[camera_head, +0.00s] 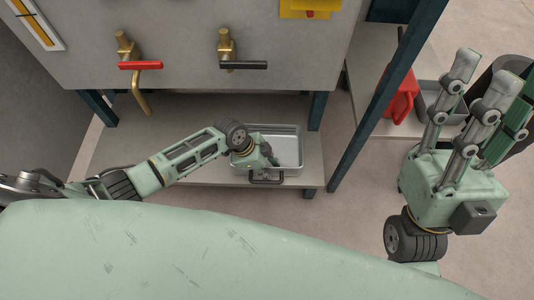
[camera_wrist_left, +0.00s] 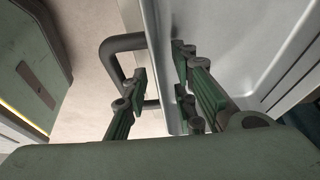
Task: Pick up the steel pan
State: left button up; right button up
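The steel pan (camera_head: 290,148) is a shallow rectangular metal tray on the low shelf below the machine, with a dark handle (camera_head: 267,179) on its near side. My left gripper (camera_head: 268,160) reaches over the pan's near wall. In the left wrist view, the pan's wall (camera_wrist_left: 158,40) runs between the open fingers (camera_wrist_left: 161,82). One finger is on the outer side by the handle (camera_wrist_left: 118,44), and two are over the inside. Gaps show between the fingers and the wall. My right gripper (camera_head: 490,85) is raised at the right, open and empty, away from the pan.
The low shelf (camera_head: 215,170) has free room left of the pan. Brass taps with red (camera_head: 140,65) and black (camera_head: 243,65) levers hang above. A dark blue post (camera_head: 385,105) stands right of the shelf. A red container (camera_head: 401,95) and grey bin (camera_head: 437,97) lie beyond it.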

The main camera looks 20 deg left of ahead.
pick_arm(q)
grip_shut()
jog(key=shift+r, duration=0.1)
dwell(0.6)
